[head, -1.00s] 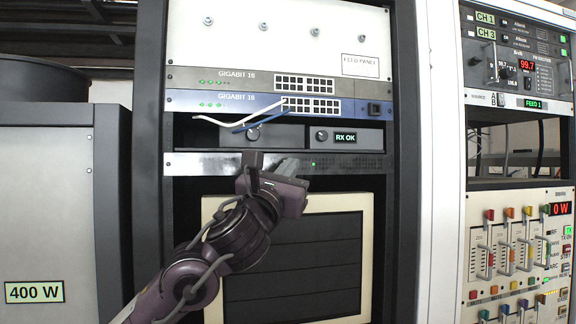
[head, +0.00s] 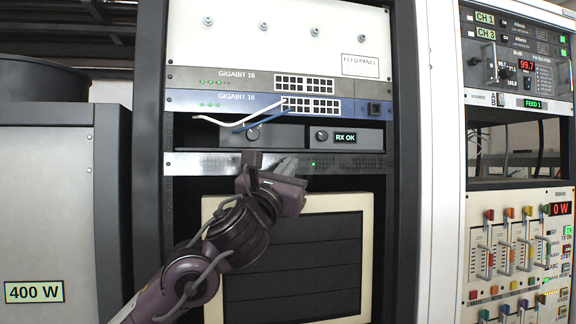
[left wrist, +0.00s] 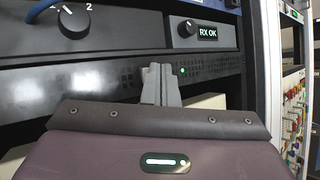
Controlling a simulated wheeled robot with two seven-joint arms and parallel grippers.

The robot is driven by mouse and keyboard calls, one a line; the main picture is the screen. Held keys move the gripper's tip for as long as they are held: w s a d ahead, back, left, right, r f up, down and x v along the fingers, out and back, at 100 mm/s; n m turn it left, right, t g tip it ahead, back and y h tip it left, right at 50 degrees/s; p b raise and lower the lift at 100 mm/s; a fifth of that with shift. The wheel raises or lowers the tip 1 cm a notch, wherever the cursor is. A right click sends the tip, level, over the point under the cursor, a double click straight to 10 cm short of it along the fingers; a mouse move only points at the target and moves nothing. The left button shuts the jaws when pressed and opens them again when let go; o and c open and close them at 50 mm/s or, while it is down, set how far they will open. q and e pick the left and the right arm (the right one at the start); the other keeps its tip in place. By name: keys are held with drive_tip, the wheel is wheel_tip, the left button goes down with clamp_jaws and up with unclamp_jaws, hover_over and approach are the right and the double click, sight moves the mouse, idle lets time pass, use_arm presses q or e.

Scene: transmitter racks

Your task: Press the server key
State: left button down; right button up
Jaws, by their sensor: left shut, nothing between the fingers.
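The server is the thin grey perforated panel (head: 345,161) in the middle rack, with a small green light (head: 313,164) on its face. In the left wrist view the panel (left wrist: 215,66) runs across behind my fingers, and the green light (left wrist: 183,70) shows just right of the fingertips. My left gripper (head: 287,166) is shut and empty, with its fingertips in front of the panel, left of the light. In the left wrist view the closed fingers (left wrist: 160,72) point at the panel; I cannot tell whether they touch it. No separate key is distinguishable. My right gripper is not in view.
Above the panel are a unit with knobs and an RX OK display (head: 345,137), loose cables (head: 235,123) and two network switches (head: 220,102). A beige monitor (head: 335,262) stands below. A second rack (head: 515,190) with colored sliders is at the right, a grey cabinet (head: 60,200) at the left.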

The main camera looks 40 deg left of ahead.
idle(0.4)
use_arm(q)
drive_tip(key=shift+s+d, duration=0.3)
drive_tip(key=shift+d, duration=0.05)
drive_tip(key=s+d, duration=0.4)
drive_tip(key=shift+d, duration=0.3)
idle(0.3)
drive_tip(key=shift+w, duration=0.1)
idle(0.3)
